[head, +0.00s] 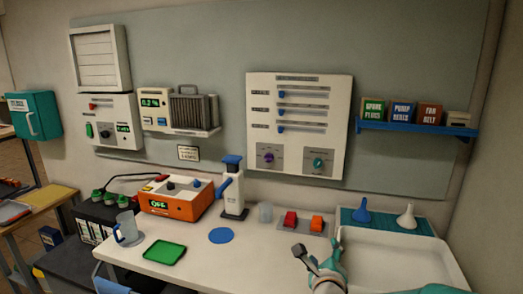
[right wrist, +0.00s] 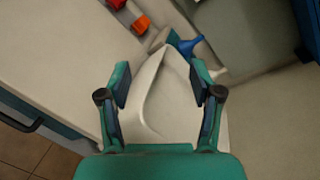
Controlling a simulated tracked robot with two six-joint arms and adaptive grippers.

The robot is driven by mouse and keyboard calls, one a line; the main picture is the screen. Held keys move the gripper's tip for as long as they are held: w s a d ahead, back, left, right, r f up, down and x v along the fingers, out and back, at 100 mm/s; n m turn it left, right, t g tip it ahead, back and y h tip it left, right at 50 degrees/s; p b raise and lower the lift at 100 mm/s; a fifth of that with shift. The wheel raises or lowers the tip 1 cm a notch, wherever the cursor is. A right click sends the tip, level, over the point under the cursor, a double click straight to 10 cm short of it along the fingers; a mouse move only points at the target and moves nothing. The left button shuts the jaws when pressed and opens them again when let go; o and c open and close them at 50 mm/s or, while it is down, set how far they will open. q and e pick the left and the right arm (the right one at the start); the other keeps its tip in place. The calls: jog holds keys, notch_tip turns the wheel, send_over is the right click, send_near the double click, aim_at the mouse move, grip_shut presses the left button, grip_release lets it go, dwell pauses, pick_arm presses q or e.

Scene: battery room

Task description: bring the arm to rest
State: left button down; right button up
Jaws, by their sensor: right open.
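My right gripper (head: 318,258) is at the bottom right of the head view, over the worktop by the left side of the white basin (head: 400,250). In the right wrist view its two teal and dark fingers (right wrist: 160,84) stand wide apart with nothing between them. The white basin (right wrist: 152,88) shows below and between the fingers. I see no contact between the fingers and any object. My left gripper is not in either view.
On the worktop (head: 200,265) are a green tray (head: 165,252), a jug (head: 128,229), an orange charger (head: 176,199), a white pump dispenser (head: 233,195) and red and orange blocks (head: 290,221). Blue (head: 362,211) and white (head: 406,217) funnels stand behind the basin. A blue shelf (head: 418,129) juts from the wall.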

jog(key=s+f+n+g+y+b, duration=0.15)
jog(key=s+f+n, duration=0.3)
jog(key=f, duration=0.45)
jog(key=s+a+f+n+g+y+b, duration=0.1)
jog(key=s+f+n+g, duration=0.3)
jog(key=f, duration=0.6)
jog(key=s+f+n+g+y+b, duration=0.1)
jog(key=s+f+n, duration=0.2)
jog(key=f+n, duration=0.45)
jog(key=s+a+f+n+g+y+b, duration=0.1)
jog(key=s+f+n+g, duration=0.3)
jog(key=s+f, duration=0.4)
jog(key=s+a+f+n+g+y+b, duration=0.1)
jog(key=s+f+n+g, duration=0.3)
jog(key=s, duration=1)
notch_tip(320, 180, down, 4)
jog(key=shift+a+f+n+y, duration=0.15)
jog(key=shift+n+y, duration=0.4)
jog(key=shift+n, duration=0.45)
